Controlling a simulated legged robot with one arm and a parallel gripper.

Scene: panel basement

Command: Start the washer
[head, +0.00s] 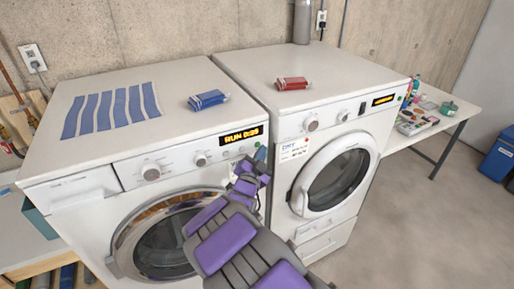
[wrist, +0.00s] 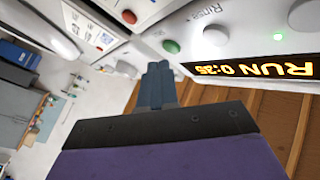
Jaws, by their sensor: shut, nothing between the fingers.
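The washer (head: 95,195) is the left white front-loader with a round glass door, and its display (head: 243,134) is lit with RUN and a time. The display (wrist: 250,67) shows upside down in the wrist view, with a small green light above it. A green round button (wrist: 171,47) is on the panel near the fingertips. My gripper (head: 262,160) is shut and empty at the right end of the washer's panel. In the wrist view its fingers (wrist: 158,70) are together, just below the green button; I cannot tell whether they touch it.
A second white machine (head: 340,125) stands close on the right, also with a lit display. A table (head: 455,112) and blue bin (head: 497,158) stand right. Floor there is clear.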

